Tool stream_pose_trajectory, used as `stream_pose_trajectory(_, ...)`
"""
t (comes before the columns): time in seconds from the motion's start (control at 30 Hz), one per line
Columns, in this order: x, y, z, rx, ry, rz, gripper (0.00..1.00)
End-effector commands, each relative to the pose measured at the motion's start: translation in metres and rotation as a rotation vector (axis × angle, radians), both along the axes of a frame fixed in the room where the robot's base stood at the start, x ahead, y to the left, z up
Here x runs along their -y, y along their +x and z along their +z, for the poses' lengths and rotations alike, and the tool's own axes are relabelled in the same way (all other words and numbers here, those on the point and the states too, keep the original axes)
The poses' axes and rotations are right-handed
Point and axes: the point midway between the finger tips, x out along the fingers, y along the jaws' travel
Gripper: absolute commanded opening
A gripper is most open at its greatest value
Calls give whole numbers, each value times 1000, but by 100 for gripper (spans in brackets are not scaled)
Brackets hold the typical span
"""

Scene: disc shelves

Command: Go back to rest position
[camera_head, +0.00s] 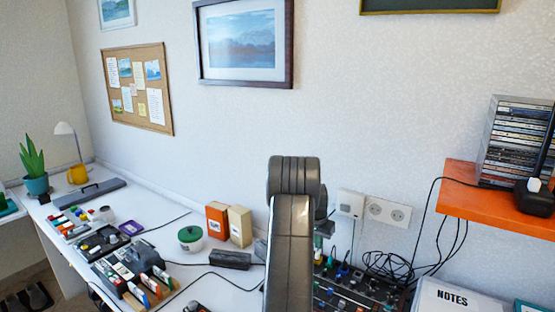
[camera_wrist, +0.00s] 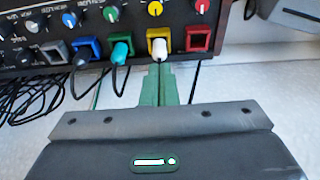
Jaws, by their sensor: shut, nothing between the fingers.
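My gripper (camera_wrist: 162,82) shows in the wrist view with its green fingers together and nothing between them. Its tips point at the front of a dark mixer panel (camera_wrist: 25,55) with colored sockets. The tips are close to the white plug (camera_wrist: 163,48) in the yellow socket; I cannot tell whether they touch it. In the head view my arm rises in the middle and hides most of the gripper.
The mixer (camera_head: 350,292) sits behind my arm, with loose black cables (camera_head: 390,265) beside it. An orange shelf (camera_head: 490,195) with a disc stack (camera_head: 515,140) juts out at right. The white desk (camera_head: 185,245) holds a green-lidded jar (camera_head: 190,238), boxes and gadgets at left.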

Motion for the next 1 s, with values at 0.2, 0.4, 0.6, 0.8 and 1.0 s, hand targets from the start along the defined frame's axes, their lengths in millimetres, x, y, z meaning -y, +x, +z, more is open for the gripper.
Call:
stream_pose_trajectory(0.2, 0, 0, -19, 1, -1, 0, 0)
stream_pose_trajectory(0.4, 0, 0, -17, 0, 0, 0, 0)
stream_pose_trajectory(0.6, 0, 0, -13, 0, 0, 0, 0)
stream_pose_trajectory(0.8, 0, 0, 7, 1, 0, 0, 0)
stream_pose_trajectory(1.0, 0, 0, 41, 2, 0, 0, 0)
